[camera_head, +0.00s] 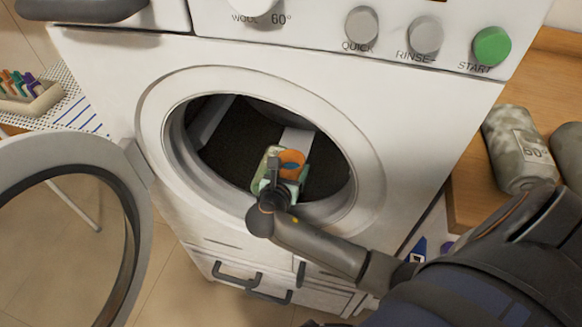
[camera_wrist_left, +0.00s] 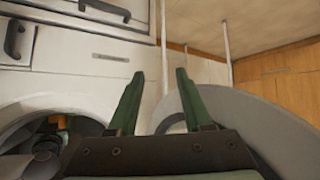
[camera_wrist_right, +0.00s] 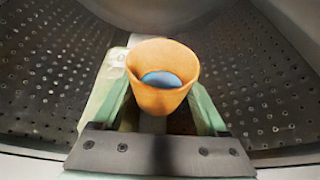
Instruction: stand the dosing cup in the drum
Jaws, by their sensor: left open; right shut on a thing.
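The dosing cup (camera_head: 291,161) is orange with blue inside. My right gripper (camera_head: 284,180) is shut on it, inside the drum's mouth. In the right wrist view the cup (camera_wrist_right: 162,80) sits between the green fingers with its open mouth showing; I cannot tell whether it touches the drum's floor. The drum (camera_head: 235,150) is dark and perforated, and its wall (camera_wrist_right: 50,70) surrounds the cup in the right wrist view. My left gripper (camera_wrist_left: 160,75) is open and empty, outside the machine near the door.
The round door (camera_head: 140,205) stands open at the left. The drum's pale rim (camera_head: 365,150) encircles my right arm's entry. A pale ridge (camera_head: 298,140) lies behind the cup.

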